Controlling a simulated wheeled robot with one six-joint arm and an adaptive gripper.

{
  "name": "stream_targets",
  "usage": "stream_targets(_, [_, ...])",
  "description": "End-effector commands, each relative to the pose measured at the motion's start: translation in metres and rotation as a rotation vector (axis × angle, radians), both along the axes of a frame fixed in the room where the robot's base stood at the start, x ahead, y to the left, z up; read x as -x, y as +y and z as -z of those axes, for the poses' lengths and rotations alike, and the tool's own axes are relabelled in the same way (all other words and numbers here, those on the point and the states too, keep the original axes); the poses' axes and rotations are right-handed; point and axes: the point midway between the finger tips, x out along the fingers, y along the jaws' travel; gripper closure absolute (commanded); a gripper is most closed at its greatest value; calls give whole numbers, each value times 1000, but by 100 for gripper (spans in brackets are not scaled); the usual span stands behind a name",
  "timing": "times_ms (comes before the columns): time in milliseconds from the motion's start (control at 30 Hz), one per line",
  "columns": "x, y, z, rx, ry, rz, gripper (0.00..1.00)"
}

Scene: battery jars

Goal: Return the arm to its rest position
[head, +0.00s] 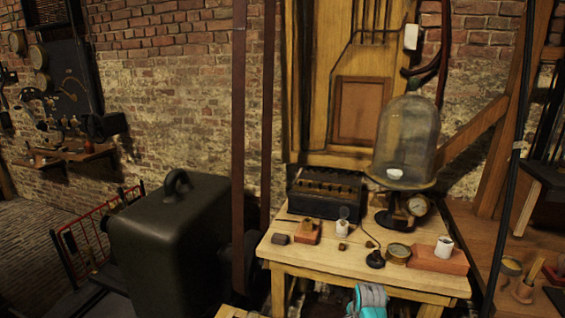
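Only a small grey and teal piece of my arm shows, at the bottom edge of the head view, in front of the wooden table (340,262). My gripper is not in view, so its opening and anything in it are hidden. On the table stand a dark battery box (326,190), a small glass jar (342,220) with something white in it, and a white jar (444,246) on a reddish wooden block (428,260). A glass bell jar (407,135) on a stand covers a small white cup (395,174).
A brass gauge (398,252) and a small wooden block (307,232) lie on the table. A large dark metal case (175,240) stands at left, by a red rail (85,240). Wooden beams (505,110) and a bench (490,230) crowd the right.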

Motion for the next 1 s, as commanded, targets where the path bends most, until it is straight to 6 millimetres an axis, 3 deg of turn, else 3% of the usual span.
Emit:
stream_targets(33, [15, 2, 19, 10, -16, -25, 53])
stream_targets(200, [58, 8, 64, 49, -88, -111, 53])
stream_targets(500, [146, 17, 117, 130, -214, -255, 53])
stream_targets(767, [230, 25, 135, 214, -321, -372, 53])
stream_targets(1000, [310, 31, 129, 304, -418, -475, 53])
